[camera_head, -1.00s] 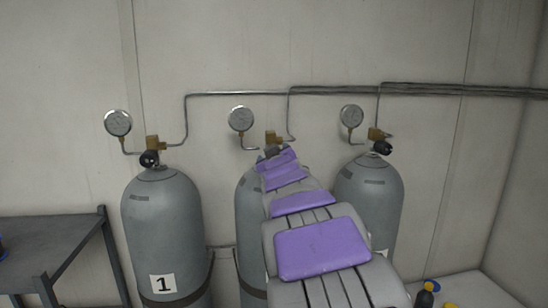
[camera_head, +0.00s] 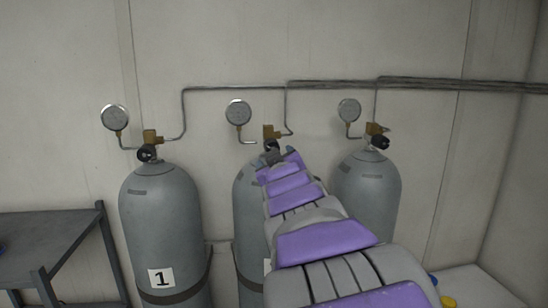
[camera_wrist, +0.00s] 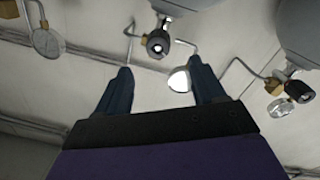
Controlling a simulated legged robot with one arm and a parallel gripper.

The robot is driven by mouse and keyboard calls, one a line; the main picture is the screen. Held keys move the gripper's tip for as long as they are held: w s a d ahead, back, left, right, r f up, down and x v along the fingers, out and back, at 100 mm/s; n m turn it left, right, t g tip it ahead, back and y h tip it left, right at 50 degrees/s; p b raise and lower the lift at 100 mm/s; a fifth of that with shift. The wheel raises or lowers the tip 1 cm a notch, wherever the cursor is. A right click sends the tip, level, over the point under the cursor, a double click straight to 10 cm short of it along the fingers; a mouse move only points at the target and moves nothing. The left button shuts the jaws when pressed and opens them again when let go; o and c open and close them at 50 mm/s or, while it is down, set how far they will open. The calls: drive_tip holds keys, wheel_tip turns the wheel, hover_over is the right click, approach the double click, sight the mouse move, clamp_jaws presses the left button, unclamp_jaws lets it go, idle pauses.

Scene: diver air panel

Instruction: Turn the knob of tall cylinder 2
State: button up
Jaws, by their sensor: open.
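Tall cylinder 2 (camera_head: 247,200) is the grey middle cylinder, partly hidden behind my arm. Its black knob (camera_head: 271,146) sits on a brass valve (camera_head: 270,132) at its top. My gripper (camera_head: 274,157) is at the knob's height or just below it, in front of the cylinder top. In the wrist view a black knob (camera_wrist: 158,44) shows between and just beyond the tips of my open fingers (camera_wrist: 160,66). The fingers stand apart on either side with nothing between them. Whether they reach around the knob I cannot tell.
Cylinder 1 (camera_head: 160,220) stands left, with a knob (camera_head: 147,153). A third cylinder (camera_head: 368,190) stands right. Gauges (camera_head: 238,113) and thin pipes (camera_head: 330,83) run along the wall. A dark table (camera_head: 50,235) is at the left.

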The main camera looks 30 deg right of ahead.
drive_tip(key=v, duration=0.7)
drive_tip(key=shift+s, duration=0.15)
